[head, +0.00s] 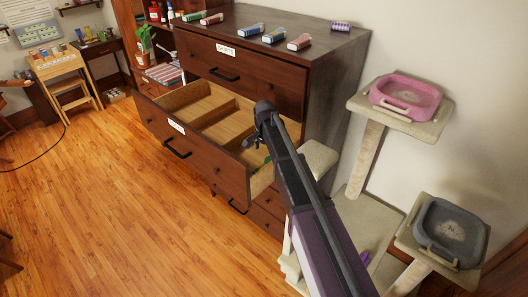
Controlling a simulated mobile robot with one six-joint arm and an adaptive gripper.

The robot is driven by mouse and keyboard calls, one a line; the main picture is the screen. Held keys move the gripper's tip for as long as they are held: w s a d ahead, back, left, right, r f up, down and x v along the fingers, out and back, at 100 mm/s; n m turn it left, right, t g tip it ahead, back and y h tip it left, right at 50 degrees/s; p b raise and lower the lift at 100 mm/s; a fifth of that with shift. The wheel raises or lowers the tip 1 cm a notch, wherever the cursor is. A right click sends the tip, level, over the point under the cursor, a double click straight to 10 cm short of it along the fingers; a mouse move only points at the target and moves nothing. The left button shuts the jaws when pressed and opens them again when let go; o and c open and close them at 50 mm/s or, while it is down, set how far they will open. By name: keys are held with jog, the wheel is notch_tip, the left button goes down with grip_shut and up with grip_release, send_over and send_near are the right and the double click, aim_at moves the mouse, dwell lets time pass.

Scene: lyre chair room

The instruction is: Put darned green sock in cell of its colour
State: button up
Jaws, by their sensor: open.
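An open dresser drawer (186,139) has wooden dividers that split it into cells. Its far left and middle cells look bare. A small green patch (267,161) shows at the drawer's right end, mostly hidden behind my arm; I cannot tell whether it is the darned green sock or which cell it lies in. My gripper (252,138) is open above the right part of the drawer. Nothing can be seen between its fingers. Several small coloured rolled items lie on the dresser top, one of them green (195,16). Darning is too small to make out.
The dresser (340,45) has shut drawers above and below. A cat tree at right carries a pink tray (406,97) and a grey tray (450,233). A wooden stand (62,67) is at far left. The wooden floor (110,210) in front is clear.

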jog(key=shift+r+p, duration=2.45)
jog(key=shift+r, duration=0.3)
